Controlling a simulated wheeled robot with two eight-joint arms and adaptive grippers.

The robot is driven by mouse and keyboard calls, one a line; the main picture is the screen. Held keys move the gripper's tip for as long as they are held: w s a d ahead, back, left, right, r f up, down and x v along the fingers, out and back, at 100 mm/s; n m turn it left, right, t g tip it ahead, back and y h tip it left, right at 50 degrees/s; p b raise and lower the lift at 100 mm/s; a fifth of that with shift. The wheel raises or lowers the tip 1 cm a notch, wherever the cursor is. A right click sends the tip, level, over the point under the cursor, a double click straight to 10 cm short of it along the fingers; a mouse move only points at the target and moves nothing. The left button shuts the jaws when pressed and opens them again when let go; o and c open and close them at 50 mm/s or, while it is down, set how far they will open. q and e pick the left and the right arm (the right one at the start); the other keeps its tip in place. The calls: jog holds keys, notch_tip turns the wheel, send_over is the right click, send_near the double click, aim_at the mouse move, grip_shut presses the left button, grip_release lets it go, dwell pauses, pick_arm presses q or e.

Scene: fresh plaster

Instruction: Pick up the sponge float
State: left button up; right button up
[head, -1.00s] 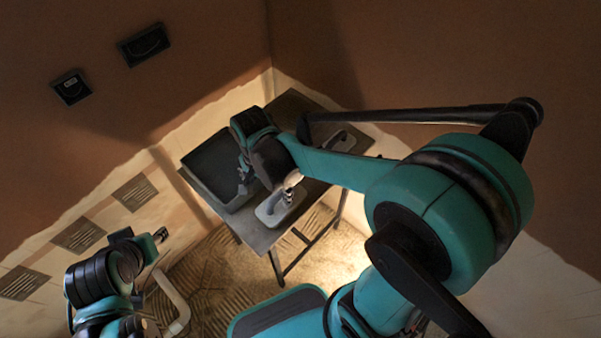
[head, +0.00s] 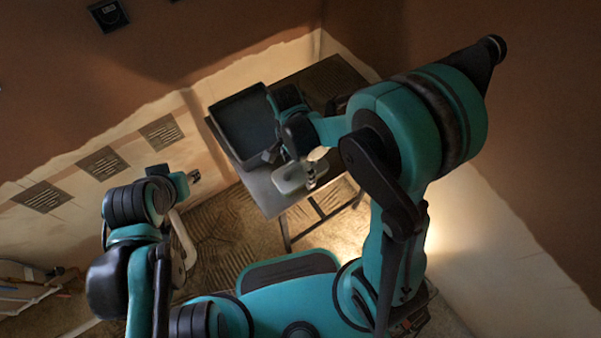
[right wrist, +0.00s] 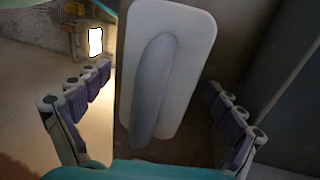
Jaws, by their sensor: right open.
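A float with a pale, rounded plate (head: 290,178) and a grey handle lies on the table (head: 265,190), near its front edge. I take it for the sponge float, though its material is hard to tell. In the right wrist view the float (right wrist: 188,35) fills the middle, its long handle running up the plate. My right gripper (head: 291,166) is over it. In the wrist view its fingers (right wrist: 155,88) are spread on either side of the float, with visible gaps. My left gripper (head: 190,178) is off to the left, away from the table; its jaws are too small to read.
A dark, deep tray (head: 243,128) stands on the table just left of my right gripper. A bright lamp (right wrist: 95,41) shows low beyond the table. Walls close off the back and sides.

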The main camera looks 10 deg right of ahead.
jog(key=c, duration=1.4)
jog(key=shift+o, duration=0.2)
jog(key=shift+r, duration=0.15)
notch_tip(320, 180, up, 4)
jog(key=p, duration=0.2)
jog(key=shift+p, duration=0.35)
jog(key=s+d+r+p, duration=0.1)
jog(key=s+r+p, duration=0.1)
jog(key=s, duration=0.3)
jog(key=s+d+r+p, duration=0.2)
jog(key=s+r, duration=0.2)
jog(key=s, duration=0.2)
jog(key=shift+d+r+p, duration=0.3)
jog(key=shift+r+p, duration=0.05)
jog(key=shift+r, duration=0.05)
